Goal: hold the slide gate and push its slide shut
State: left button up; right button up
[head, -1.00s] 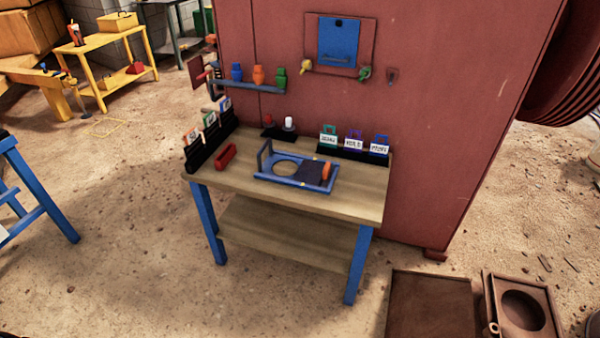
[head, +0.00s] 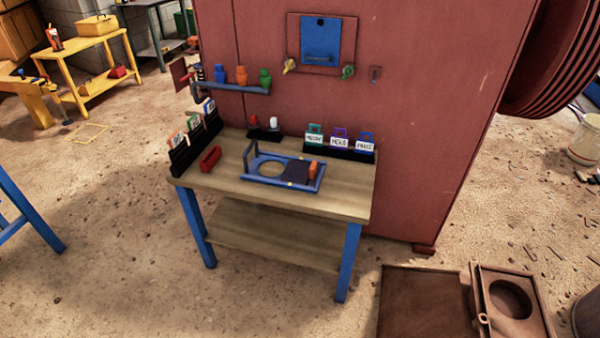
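The slide gate (head: 262,181) lies flat on the wooden workbench (head: 340,203). It has a blue frame with an upright blue handle (head: 248,157) at its left end. A round opening (head: 270,169) shows in its left part. Its dark slide (head: 296,173) sits to the right of the opening and leaves it mostly uncovered. An orange grip (head: 313,169) stands at the slide's right end. Neither of my grippers is in view.
A red tray (head: 210,158) lies left of the gate. Tag racks stand at the left (head: 182,160) and back right (head: 352,153) of the bench. A red machine wall (head: 430,130) rises behind. Brown boxes (head: 420,300) lie on the floor at the right. Sandy floor in front is clear.

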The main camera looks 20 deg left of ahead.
aim_at(302, 172)
jog(key=i+j+u, duration=0.15)
jog(key=i+j, duration=0.6)
